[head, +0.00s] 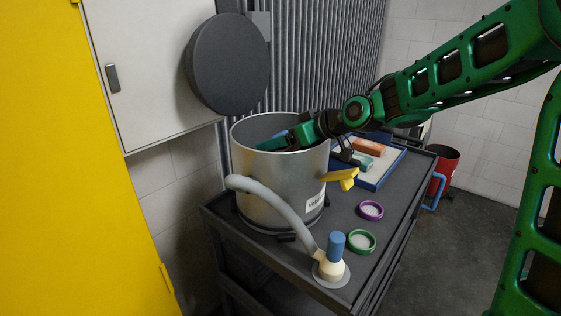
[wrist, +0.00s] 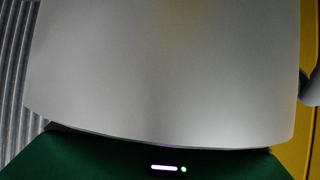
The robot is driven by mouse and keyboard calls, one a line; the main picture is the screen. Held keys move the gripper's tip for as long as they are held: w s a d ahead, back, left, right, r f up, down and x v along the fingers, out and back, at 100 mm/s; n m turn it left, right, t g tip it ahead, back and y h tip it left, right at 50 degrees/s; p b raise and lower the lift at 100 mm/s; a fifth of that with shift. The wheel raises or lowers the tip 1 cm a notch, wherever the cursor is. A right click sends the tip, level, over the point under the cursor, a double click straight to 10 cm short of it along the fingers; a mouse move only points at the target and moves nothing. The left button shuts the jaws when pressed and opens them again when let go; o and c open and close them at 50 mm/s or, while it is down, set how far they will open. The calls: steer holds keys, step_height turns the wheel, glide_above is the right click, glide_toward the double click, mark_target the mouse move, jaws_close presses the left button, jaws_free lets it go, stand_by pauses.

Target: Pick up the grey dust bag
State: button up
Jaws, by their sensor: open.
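The silver canister (head: 262,185) stands on the cart, its top open. It has a white label on its side. My gripper (head: 276,143) comes in from the right and reaches over the rim into the mouth. Its fingers are open, and their tips are partly hidden by the canister wall. I cannot make out the grey dust bag in the head view; the canister's inside is mostly hidden. In the wrist view a plain pale grey surface (wrist: 165,75), which looks like the canister wall, fills most of the picture above my green gripper body.
The grey hose (head: 268,200) curves to a beige fitting with a blue top (head: 336,243). A dark round disc (head: 228,64) stands behind; a red bin (head: 447,165) is right.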

steer(key=c, duration=1.5)
steer(key=shift+r, duration=0.15)
steer(key=shift+c, duration=0.2)
